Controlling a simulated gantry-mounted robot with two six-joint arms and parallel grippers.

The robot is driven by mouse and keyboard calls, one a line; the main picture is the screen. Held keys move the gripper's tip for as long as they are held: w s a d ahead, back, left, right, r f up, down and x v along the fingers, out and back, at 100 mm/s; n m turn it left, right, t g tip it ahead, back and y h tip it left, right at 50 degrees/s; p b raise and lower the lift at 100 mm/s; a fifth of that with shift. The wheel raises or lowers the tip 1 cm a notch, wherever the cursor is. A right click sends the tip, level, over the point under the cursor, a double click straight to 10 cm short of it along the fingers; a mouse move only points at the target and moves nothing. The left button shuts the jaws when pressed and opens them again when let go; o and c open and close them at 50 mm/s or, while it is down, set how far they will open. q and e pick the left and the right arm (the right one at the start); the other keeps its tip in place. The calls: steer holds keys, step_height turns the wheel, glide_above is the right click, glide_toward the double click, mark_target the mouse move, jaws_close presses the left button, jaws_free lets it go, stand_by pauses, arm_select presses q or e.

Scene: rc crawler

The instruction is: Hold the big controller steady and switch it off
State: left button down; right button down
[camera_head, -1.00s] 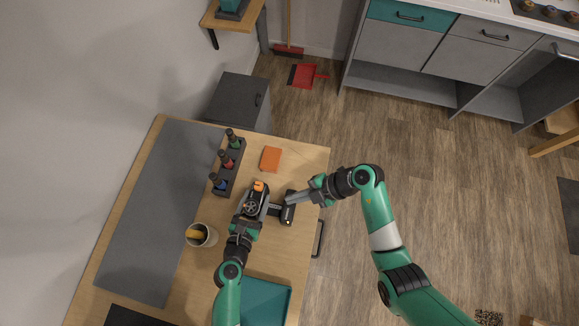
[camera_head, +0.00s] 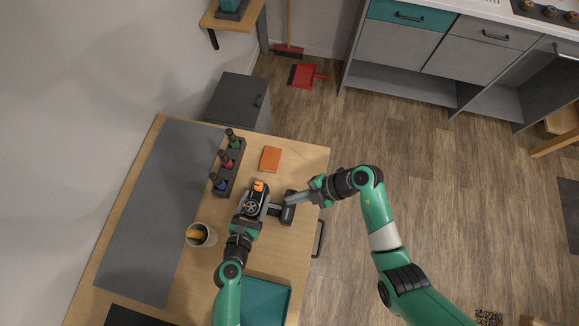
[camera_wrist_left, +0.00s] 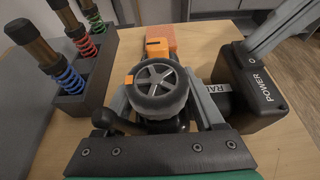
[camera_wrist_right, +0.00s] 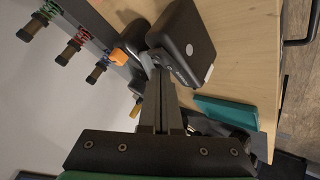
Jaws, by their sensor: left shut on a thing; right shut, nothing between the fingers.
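The big controller is black, with a grey-spoked wheel (camera_wrist_left: 158,88) and an orange part on its head (camera_head: 259,187). Its boxy base (camera_head: 288,213) lies to the right of the head, with the word POWER on the face seen in the left wrist view (camera_wrist_left: 250,90). My left gripper (camera_head: 253,203) is shut on the controller, its fingers on both sides of the wheel section. My right gripper (camera_head: 290,199) is shut and empty, its fingertips at the base. In the right wrist view the fingertips (camera_wrist_right: 157,65) overlap the base's edge (camera_wrist_right: 185,40); contact and the switch are unclear.
A rack with blue, red and green shock absorbers (camera_head: 228,168) stands at the left, near an orange block (camera_head: 270,159). A cup (camera_head: 201,235) is left of my left arm. A teal tray (camera_head: 265,301) lies at the front. The table's right edge is close to the base.

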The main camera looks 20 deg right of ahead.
steer(key=shift+r, duration=0.75)
steer(key=shift+w+d+r, duration=0.1)
steer(key=shift+w+r, duration=0.1)
steer(key=shift+r, duration=1.05)
steer(key=shift+w+d+r, duration=0.1)
steer(key=shift+w+r, duration=0.05)
steer(key=shift+r, duration=1.1)
arm_select(q)
jaws_free()
steer(key=shift+s, duration=0.1)
